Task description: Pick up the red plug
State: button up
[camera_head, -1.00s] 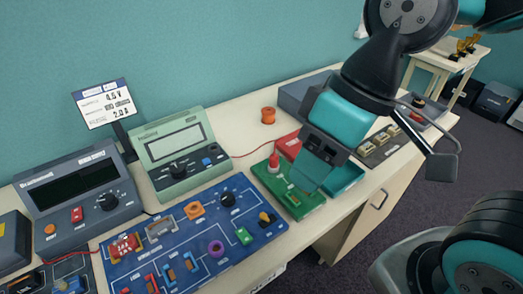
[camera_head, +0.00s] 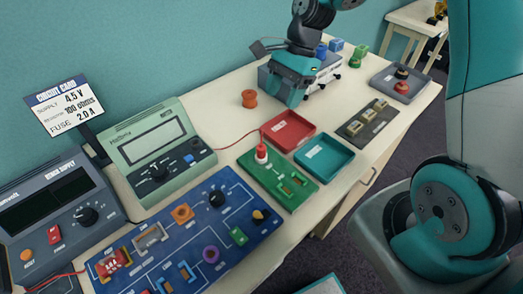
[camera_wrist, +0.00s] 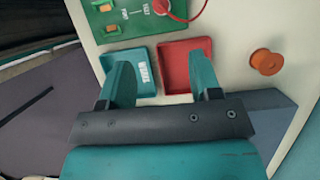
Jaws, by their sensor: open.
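The red plug (camera_head: 261,153) stands upright on the green board (camera_head: 282,190), and a thin red wire runs from it toward the green meter (camera_head: 157,150). In the wrist view the plug (camera_wrist: 161,7) is at the top edge, partly cut off, on the green board (camera_wrist: 105,25). My gripper (camera_head: 293,100) is above the back of the table, beyond the plug and to its right. In the wrist view my gripper (camera_wrist: 162,68) has its teal fingers spread, with nothing held between them. The plug lies beyond the fingertips.
A red tray (camera_head: 287,131) and a teal tray (camera_head: 325,157) sit beside the green board. An orange spool (camera_head: 249,98) stands behind them. A grey box (camera_head: 322,73) is close to my gripper. A dark switch panel (camera_head: 367,123) and a blue circuit board (camera_head: 165,225) flank the area.

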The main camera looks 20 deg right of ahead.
jog(key=p, duration=0.2)
send_near(261, 147)
jog(key=x, duration=0.2)
jog(key=d+x, duration=0.1)
jog(key=x, duration=0.2)
jog(key=shift+w+a+f, duration=0.1)
jog(key=shift+f, duration=0.35)
jog(key=shift+w+a+p+x, duration=0.15)
jog(key=shift+p+x, duration=0.3)
jog(key=shift+x, duration=0.85)
jog(key=shift+w+a+p+x, duration=0.15)
jog(key=shift+p+x, duration=0.3)
jog(key=shift+x, duration=0.85)
jog(key=shift+s, duration=0.25)
jog(key=c, duration=1)
jog(key=shift+r, duration=0.1)
